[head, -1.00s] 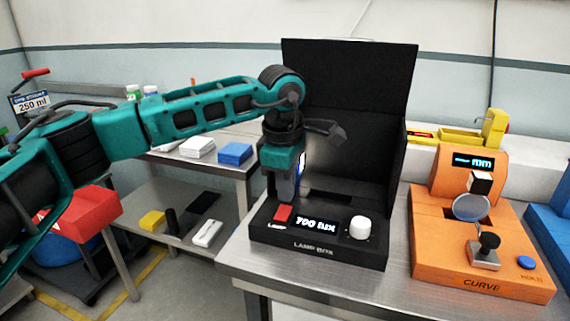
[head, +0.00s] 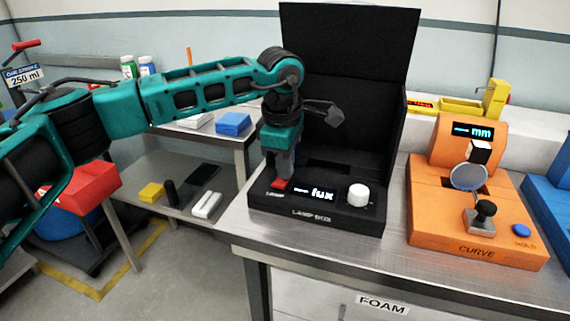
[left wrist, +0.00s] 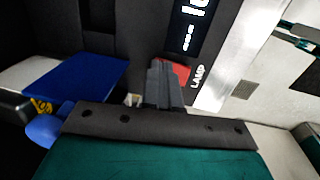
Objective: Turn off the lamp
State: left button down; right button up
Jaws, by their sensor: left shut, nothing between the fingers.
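The black lamp box (head: 318,217) stands on the metal table, with a tall black back panel. Its red lamp button (head: 279,186) is at the front left, beside the lit display (head: 321,194), which shows dashes and "lux". A white knob (head: 358,195) is at the front right. My left gripper (head: 284,180) is shut and empty, pointing down with its fingertips at the red button, which they partly cover. In the left wrist view the fingers (left wrist: 163,82) overlap the red button (left wrist: 181,72); they seem to touch it. My right gripper is not in view.
An orange CURVE device (head: 478,240) stands right of the lamp box, with a blue device (head: 552,210) at the far right. A lower side table at left holds a blue box (head: 233,124). Bare tabletop (head: 300,250) lies in front of the lamp box.

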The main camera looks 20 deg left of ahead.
pick_arm(q)
jog(key=shift+s+f, duration=0.2)
jog(key=shift+f, duration=0.05)
jog(key=shift+s, duration=0.7)
jog(key=shift+r, duration=0.1)
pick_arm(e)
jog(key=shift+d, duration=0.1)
pick_arm(q)
jog(key=shift+w+r, duration=0.1)
jog(key=shift+r, duration=0.05)
jog(key=r+p, duration=0.1)
jog(key=r, duration=0.1)
jog(key=r+p, duration=0.2)
jog(key=shift+s+d, duration=0.1)
jog(key=shift+s, duration=0.1)
notch_tip(320, 180, up, 3)
notch_tip(320, 180, up, 7)
send_over(283, 183)
jog(key=s, duration=0.1)
jog(key=shift+s, duration=0.2)
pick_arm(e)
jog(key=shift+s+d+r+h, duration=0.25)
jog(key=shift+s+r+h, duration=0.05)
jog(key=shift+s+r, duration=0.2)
